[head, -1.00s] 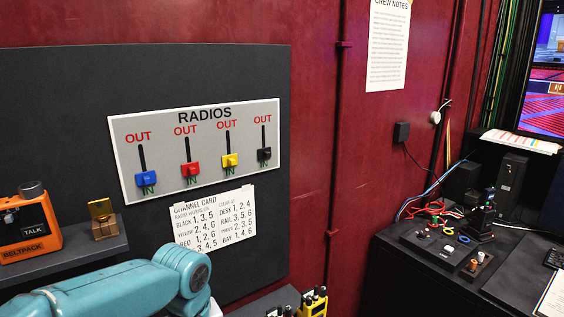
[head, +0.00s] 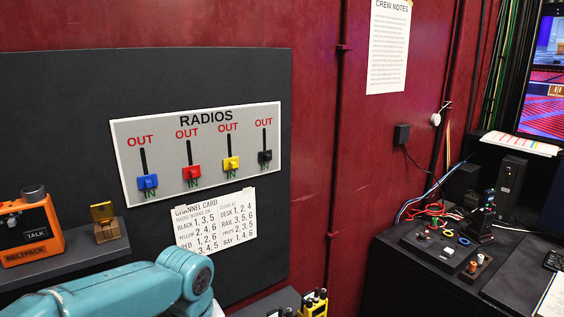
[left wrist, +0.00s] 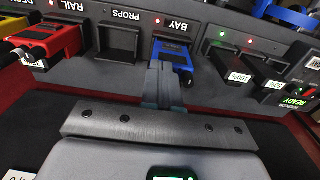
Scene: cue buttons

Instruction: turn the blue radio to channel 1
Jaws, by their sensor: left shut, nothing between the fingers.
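The blue radio (left wrist: 178,52) sits in the slot labelled BAY in the left wrist view. My left gripper (left wrist: 154,68) is shut and empty, with its fingertips right at the near part of the blue radio. I cannot tell whether they touch it. The fingers hide part of the radio, and its channel setting cannot be read. In the head view my teal left arm reaches in low, with its gripper out of sight. A channel card (head: 215,222) hangs below the RADIOS panel (head: 128,150); its lowest row is partly hidden. My right gripper is not in view.
A red radio (left wrist: 48,40) sits left of the empty PROPS slot (left wrist: 118,42). Two dark blocks with white labels (left wrist: 240,76) are to the right. The RADIOS panel has a blue slider (head: 148,182) beside IN. An orange beltpack (head: 32,230) stands on the left shelf.

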